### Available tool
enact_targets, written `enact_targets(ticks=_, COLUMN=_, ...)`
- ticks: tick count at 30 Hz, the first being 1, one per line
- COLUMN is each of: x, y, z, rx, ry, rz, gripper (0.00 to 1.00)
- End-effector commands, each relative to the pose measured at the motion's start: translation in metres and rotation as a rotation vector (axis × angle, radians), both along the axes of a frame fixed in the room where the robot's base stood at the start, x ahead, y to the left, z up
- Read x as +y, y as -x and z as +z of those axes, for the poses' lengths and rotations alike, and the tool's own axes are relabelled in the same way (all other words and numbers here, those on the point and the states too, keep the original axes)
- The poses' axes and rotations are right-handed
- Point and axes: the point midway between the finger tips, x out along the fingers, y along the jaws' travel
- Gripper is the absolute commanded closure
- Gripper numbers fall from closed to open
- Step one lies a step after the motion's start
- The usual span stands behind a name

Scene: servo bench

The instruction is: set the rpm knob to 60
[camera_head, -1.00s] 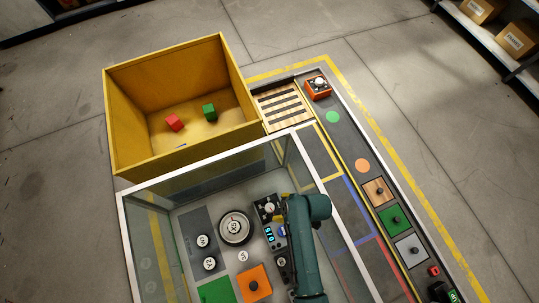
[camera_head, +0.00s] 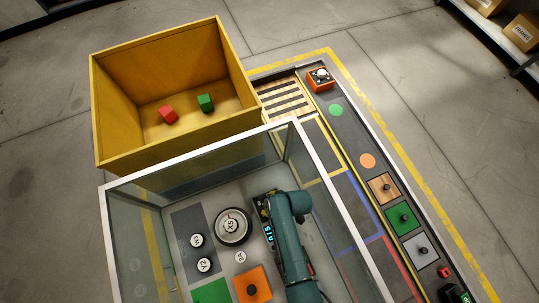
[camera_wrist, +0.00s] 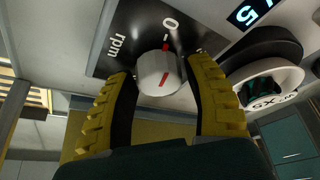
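The rpm knob (camera_wrist: 158,74) is a pale round knob with a red line across its face, on a black dial plate (camera_wrist: 115,38) marked "0" and "rpm" in the wrist view. The red line points roughly toward the "0" side; I cannot read an exact setting. My gripper (camera_wrist: 161,66) has its yellow fingers open, one on each side of the knob, with narrow gaps; I cannot tell whether either finger touches it. In the head view my arm hides the knob and most of its panel, but a lit blue display (camera_head: 268,233) shows beside the arm.
A large round scale-like dial (camera_head: 232,226) stands left of the panel; a round white part (camera_wrist: 268,92) shows close to my right finger. Glass walls with a white frame (camera_head: 200,152) enclose this area. A yellow bin (camera_head: 125,140) holds red and green cubes.

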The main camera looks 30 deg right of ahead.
Motion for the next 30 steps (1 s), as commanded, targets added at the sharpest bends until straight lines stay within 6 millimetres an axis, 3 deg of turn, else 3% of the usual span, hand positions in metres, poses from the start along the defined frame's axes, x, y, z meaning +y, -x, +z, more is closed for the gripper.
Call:
enact_targets(ticks=1, x=0.0, y=0.0, z=0.0001, rx=0.0, ry=0.0, rz=0.0, gripper=0.6)
enact_targets(ticks=7, x=-0.0001, y=0.0001, z=-0.0001, rx=0.0, ry=0.0, rz=0.0, gripper=0.95)
enact_targets(ticks=20, x=0.0006, y=0.0011, z=-0.0001, rx=0.001, ry=0.0, rz=-0.029, gripper=0.96)
enact_targets(ticks=30, x=0.0015, y=0.0026, z=0.0013, rx=0.005, ry=0.0, rz=-0.224, gripper=0.96)
